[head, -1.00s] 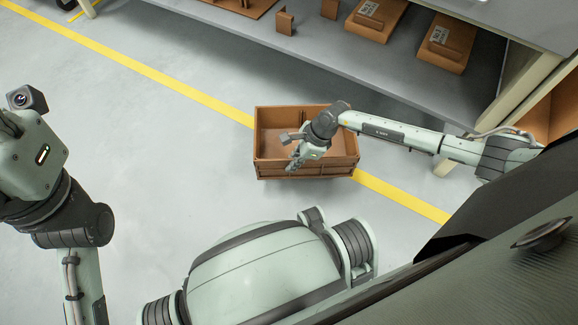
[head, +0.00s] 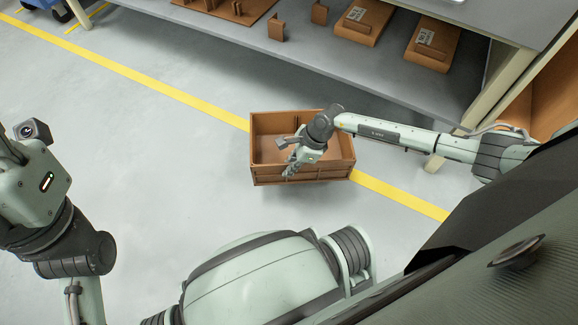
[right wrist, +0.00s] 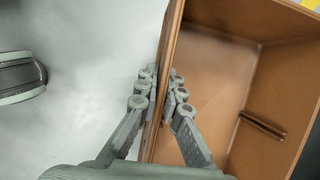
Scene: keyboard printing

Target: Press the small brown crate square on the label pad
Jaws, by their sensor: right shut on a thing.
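The small brown crate (head: 315,172) is an open-topped box in the middle of the head view, over the grey floor and the yellow line. My right gripper (head: 291,166) reaches down to its near wall. In the right wrist view, the fingers (right wrist: 160,98) straddle and are shut on one wall of the crate (right wrist: 225,75), one finger inside and one outside. The crate looks empty apart from a small ledge inside. Whether it hangs clear of the floor I cannot tell. My left arm is at the left edge, its fingertips out of view. I cannot make out a label pad.
A grey low shelf (head: 330,62) at the top holds brown boxes with printed labels (head: 360,20) (head: 432,43) and small brown parts (head: 319,13). A pale post (head: 490,95) stands at the right. The grey floor (head: 150,170) left of the crate is clear.

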